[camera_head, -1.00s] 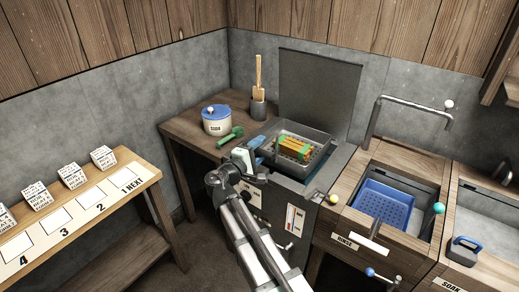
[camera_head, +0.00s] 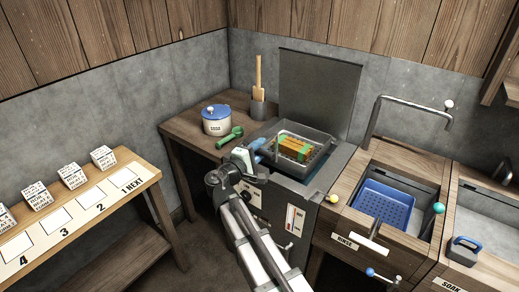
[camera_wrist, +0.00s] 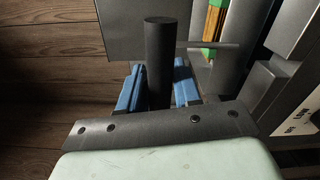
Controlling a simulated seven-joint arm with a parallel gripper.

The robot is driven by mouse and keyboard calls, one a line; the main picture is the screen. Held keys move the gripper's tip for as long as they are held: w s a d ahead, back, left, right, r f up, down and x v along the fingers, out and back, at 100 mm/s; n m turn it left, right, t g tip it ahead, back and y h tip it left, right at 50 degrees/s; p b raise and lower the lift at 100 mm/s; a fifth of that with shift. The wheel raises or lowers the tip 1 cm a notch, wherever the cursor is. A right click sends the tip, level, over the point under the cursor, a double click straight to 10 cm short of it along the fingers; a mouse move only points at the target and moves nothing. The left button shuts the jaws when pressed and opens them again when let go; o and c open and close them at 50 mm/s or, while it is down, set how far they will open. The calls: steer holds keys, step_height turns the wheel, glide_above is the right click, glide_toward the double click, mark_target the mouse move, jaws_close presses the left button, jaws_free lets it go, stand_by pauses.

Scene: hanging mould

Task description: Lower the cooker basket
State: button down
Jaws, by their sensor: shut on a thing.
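The cooker basket (camera_head: 325,146) is a dark grey tray at the mouth of the grey cooker (camera_head: 278,196). A green and orange block (camera_head: 294,147) lies in it. My gripper (camera_head: 259,147) is at the basket's left side, with blue fingers. In the wrist view, the blue fingers (camera_wrist: 158,92) are shut around a dark upright round handle (camera_wrist: 160,48). A corner of the green and orange block (camera_wrist: 213,22) shows at the top. The basket's underside and its depth in the cooker are hidden.
A raised dark lid (camera_head: 320,85) stands behind the cooker. A white pot with a blue lid (camera_head: 216,120) and a green tool (camera_head: 230,137) are on the left table. A blue perforated basket (camera_head: 384,203) sits in the sink at right. A yellow knob (camera_head: 333,198) sticks out nearby.

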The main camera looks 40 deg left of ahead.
mark_target(259, 186)
steer(key=shift+f, duration=0.1)
step_height(259, 186, down, 17)
steer(key=shift+f, duration=0.15)
stand_by(0.4)
steer(key=shift+f, duration=0.1)
steer(key=c, duration=0.9)
jaws_free()
steer(key=s, duration=1.4)
